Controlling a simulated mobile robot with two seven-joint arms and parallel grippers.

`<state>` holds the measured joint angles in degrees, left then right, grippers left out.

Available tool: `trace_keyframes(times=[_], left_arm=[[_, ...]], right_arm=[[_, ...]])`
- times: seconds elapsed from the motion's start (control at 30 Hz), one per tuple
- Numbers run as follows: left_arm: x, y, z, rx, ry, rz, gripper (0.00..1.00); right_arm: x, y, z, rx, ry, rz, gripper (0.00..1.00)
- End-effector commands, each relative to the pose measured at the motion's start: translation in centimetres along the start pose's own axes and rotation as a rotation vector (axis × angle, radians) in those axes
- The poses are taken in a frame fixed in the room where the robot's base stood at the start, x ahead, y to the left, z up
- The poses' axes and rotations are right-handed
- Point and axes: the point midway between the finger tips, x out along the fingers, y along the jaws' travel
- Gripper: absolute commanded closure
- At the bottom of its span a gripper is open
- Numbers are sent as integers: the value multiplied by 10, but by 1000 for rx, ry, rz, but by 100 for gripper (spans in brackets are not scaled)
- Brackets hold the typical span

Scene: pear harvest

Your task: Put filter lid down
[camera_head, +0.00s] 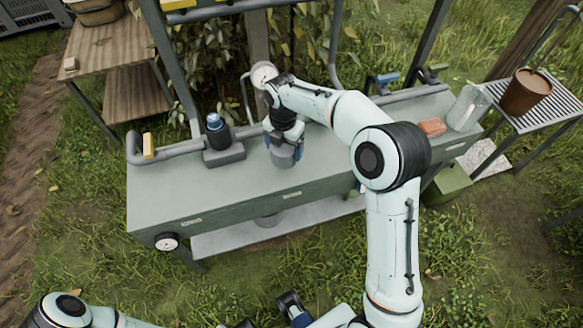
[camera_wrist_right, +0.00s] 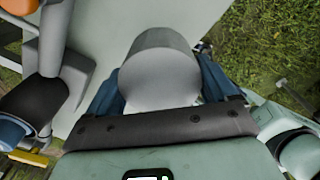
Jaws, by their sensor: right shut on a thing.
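My right gripper (camera_head: 284,147) is shut on a grey cylindrical lid (camera_head: 285,158) above the middle of the green-grey bench (camera_head: 180,190). In the right wrist view the lid (camera_wrist_right: 158,78) sits between the blue fingers of the gripper (camera_wrist_right: 160,95). I cannot tell whether the lid touches the bench top. A dark filter body with a blue top (camera_head: 216,130) stands on a grey block, left of the gripper.
Grey pipe (camera_head: 180,147) runs along the back of the bench. A brown pot (camera_head: 525,92) stands on a slatted rack. The bench's front left is clear.

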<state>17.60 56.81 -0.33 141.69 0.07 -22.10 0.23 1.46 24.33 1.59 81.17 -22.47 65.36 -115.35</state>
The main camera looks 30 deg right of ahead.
Motion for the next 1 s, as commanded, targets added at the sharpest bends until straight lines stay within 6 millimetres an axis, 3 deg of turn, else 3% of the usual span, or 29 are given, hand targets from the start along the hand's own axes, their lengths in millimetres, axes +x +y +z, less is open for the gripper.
trace_keyframes(times=[0.5,0.93,0.97,1.0], left_arm=[[8,-3,0,-1,-3,-1,100],[9,-3,0,-1,-3,-1,100],[9,-3,0,-1,-3,-1,100],[9,-3,0,-1,-3,-1,100]], right_arm=[[69,0,1,-3,0,-2,46],[75,0,1,-3,-1,0,46],[75,0,1,-3,-1,0,12],[74,0,1,-3,-2,0,0]])
